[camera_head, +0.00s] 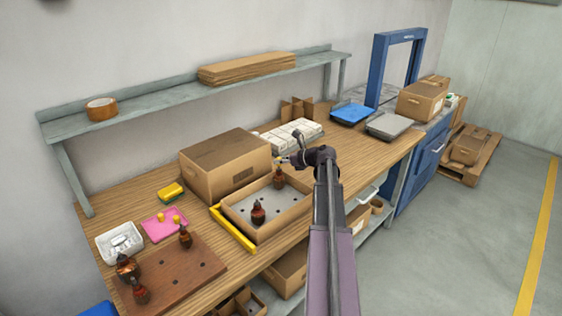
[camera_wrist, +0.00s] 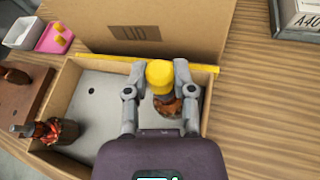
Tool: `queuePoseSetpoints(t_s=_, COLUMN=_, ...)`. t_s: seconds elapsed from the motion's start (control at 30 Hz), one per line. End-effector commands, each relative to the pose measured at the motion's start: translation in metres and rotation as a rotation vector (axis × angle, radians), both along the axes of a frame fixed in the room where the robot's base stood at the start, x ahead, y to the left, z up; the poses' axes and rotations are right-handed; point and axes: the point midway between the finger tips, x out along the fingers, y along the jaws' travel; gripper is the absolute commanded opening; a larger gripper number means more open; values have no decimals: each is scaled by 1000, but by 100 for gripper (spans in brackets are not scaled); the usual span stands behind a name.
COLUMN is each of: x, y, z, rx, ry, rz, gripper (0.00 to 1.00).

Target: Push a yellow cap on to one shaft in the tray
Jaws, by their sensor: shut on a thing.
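My gripper (camera_wrist: 159,74) is shut on a yellow cap (camera_wrist: 160,72), one finger on each side of it. The cap is directly above a copper-wound armature (camera_wrist: 168,105) standing in the cardboard tray (camera_wrist: 50,160). The cap and fingers hide the shaft top, so I cannot tell whether the cap is seated. In the head view my gripper (camera_head: 284,160) is over the tray's far part, just above that armature (camera_head: 279,179). A second armature (camera_head: 258,213) stands in the tray (camera_head: 262,235) nearer the front; it also shows in the wrist view (camera_wrist: 50,134).
A closed carton (camera_head: 225,168) stands right behind the tray. A yellow strip (camera_head: 232,230) lies along its left side. Left are a pink mat (camera_head: 155,232) with yellow caps, a white bin (camera_head: 119,242) and a brown board (camera_head: 185,268) with armatures. A shelf (camera_head: 150,105) runs above.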

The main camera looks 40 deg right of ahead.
Motion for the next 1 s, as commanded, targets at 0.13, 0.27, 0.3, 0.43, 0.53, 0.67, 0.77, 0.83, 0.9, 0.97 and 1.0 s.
queuePoseSetpoints(t_s=0.13, x=0, y=0, z=-4, rx=0, ry=0, rz=0, gripper=17)
queuePoseSetpoints(t_s=0.27, x=0, y=0, z=-7, rx=0, ry=0, rz=0, gripper=17)
queuePoseSetpoints(t_s=0.3, x=0, y=0, z=-8, rx=0, ry=0, rz=0, gripper=17)
queuePoseSetpoints(t_s=0.43, x=0, y=0, z=-11, rx=0, ry=0, rz=0, gripper=17)
queuePoseSetpoints(t_s=0.53, x=0, y=0, z=-13, rx=0, ry=0, rz=0, gripper=17)
queuePoseSetpoints(t_s=0.67, x=0, y=0, z=-15, rx=0, ry=0, rz=0, gripper=17)
queuePoseSetpoints(t_s=0.77, x=0, y=0, z=-17, rx=0, ry=0, rz=-1, gripper=17)
queuePoseSetpoints(t_s=0.83, x=-1, y=0, z=-18, rx=0, ry=0, rz=-1, gripper=17)
queuePoseSetpoints(t_s=0.9, x=-1, y=0, z=-19, rx=0, ry=0, rz=-1, gripper=17)
queuePoseSetpoints(t_s=0.97, x=-1, y=0, z=-19, rx=0, ry=0, rz=-1, gripper=17)
queuePoseSetpoints(t_s=1.0, x=-1, y=0, z=-19, rx=0, ry=0, rz=-1, gripper=17)
